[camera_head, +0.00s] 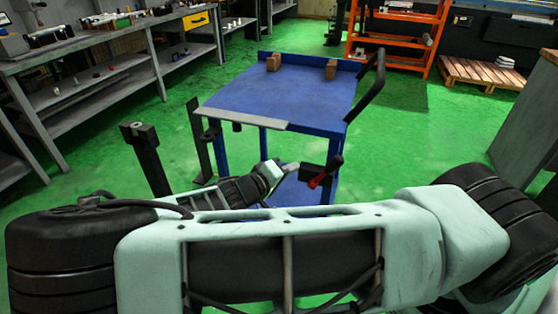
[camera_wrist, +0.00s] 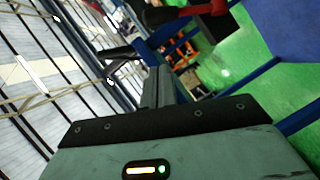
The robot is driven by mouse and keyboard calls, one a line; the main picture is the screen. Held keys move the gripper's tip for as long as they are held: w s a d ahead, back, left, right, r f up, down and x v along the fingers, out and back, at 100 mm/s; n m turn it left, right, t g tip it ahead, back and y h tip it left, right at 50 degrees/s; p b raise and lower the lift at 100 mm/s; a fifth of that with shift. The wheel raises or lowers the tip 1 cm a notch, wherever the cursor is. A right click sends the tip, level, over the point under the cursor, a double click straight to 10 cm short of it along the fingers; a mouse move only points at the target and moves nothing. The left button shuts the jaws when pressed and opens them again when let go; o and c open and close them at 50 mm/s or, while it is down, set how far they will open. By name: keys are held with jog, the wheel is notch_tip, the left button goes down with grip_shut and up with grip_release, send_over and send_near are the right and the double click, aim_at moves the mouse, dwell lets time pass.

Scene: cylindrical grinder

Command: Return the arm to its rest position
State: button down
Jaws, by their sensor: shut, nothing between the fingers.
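My arm spans the front of the head view and hides much of the floor there. A small pale green and black part of it shows past the long link, near the blue cart (camera_head: 285,95); it looks like the wrist end. In the wrist view my gripper (camera_wrist: 158,82) shows its pale green housing and grey fingers. The fingers are together with nothing between them. A red and black lever-like part (camera_head: 322,177) is by the cart's near side. A similar red and black part shows at the top of the wrist view (camera_wrist: 190,14).
Two brown blocks stand on the cart's far edge, one of them at the right (camera_head: 331,69). A grey workbench (camera_head: 95,55) lines the left. An orange shelf (camera_head: 400,35) and a wooden pallet (camera_head: 480,72) are at the back. Green floor (camera_head: 415,130) is clear right of the cart.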

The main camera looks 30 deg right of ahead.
jog(key=s+a+r+n+g+y+p, duration=0.2)
jog(key=s+a+g+y+p, duration=0.35)
jog(key=s+a+y, duration=0.5)
jog(key=s+a+r+n+t+y+p, duration=0.1)
jog(key=s+a+r+n+y+p, duration=0.1)
jog(key=s+r, duration=0.4)
jog(key=s+a+r+n+t+y+p, duration=0.1)
jog(key=s+a+r+n+y+p, duration=0.2)
jog(key=r, duration=1.4)
jog(key=s+a+n, duration=0.2)
jog(key=s+a, duration=0.1)
jog(key=a, duration=0.1)
jog(key=shift+a+n, duration=0.2)
jog(key=shift+n, duration=0.1)
jog(key=shift+a+y, duration=0.1)
jog(key=shift+y, duration=0.15)
